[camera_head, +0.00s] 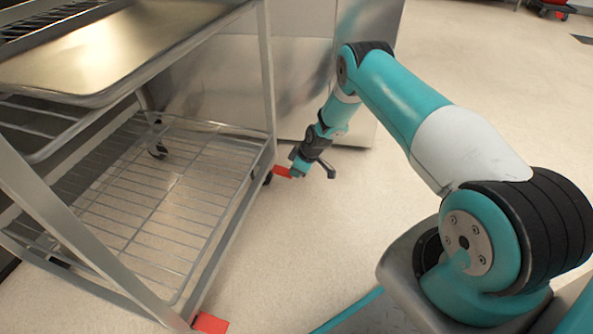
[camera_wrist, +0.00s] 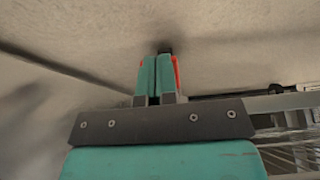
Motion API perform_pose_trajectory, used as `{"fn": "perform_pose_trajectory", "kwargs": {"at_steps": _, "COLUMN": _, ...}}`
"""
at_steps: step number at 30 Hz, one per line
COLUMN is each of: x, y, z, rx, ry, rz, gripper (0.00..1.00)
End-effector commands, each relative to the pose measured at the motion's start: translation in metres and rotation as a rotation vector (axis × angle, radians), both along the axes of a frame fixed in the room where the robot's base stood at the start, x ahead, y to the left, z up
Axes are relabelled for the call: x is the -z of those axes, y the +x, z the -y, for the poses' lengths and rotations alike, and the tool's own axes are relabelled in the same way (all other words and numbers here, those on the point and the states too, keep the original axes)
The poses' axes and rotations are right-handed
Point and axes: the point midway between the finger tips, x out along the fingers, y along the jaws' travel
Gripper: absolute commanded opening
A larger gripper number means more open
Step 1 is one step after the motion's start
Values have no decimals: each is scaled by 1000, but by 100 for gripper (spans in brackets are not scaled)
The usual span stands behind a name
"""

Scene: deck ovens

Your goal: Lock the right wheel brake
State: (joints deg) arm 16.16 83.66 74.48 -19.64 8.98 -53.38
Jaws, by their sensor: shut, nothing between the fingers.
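A red brake pedal (camera_head: 282,171) sticks out from the wheel at the far right foot of the metal rack cart (camera_head: 232,226). My gripper (camera_head: 297,170) is low over the floor, right beside this pedal. The fingers are shut and empty. In the wrist view, the teal fingers (camera_wrist: 158,76) are together, and a strip of the red pedal (camera_wrist: 176,72) shows just behind their right side; most of it is hidden. I cannot tell if the fingers touch it, or whether it is up or down. A second red pedal (camera_head: 209,323) is at the near foot of the cart.
The cart holds a wide metal tray (camera_head: 110,60) on top and a wire shelf (camera_head: 150,205) low down. A steel cabinet (camera_head: 300,80) stands close behind my gripper. The pale floor (camera_head: 310,255) to the right of the cart is clear.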

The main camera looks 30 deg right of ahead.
Motion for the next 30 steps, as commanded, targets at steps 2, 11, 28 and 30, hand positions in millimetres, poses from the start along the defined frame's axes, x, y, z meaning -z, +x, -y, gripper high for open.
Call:
{"fn": "perform_pose_trajectory", "kwargs": {"at_steps": 2, "x": -5, "y": 0, "z": 0, "rx": 0, "ry": 0, "rz": 0, "gripper": 0}}
{"fn": "perform_pose_trajectory", "kwargs": {"at_steps": 11, "x": -16, "y": 0, "z": 0, "rx": 0, "ry": 0, "rz": 0, "gripper": 0}}
{"fn": "perform_pose_trajectory", "kwargs": {"at_steps": 28, "x": -55, "y": -1, "z": -2, "rx": -7, "ry": 0, "rz": 1, "gripper": 0}}
{"fn": "perform_pose_trajectory", "kwargs": {"at_steps": 30, "x": -70, "y": -3, "z": -1, "rx": -9, "ry": 0, "rz": 0, "gripper": 0}}
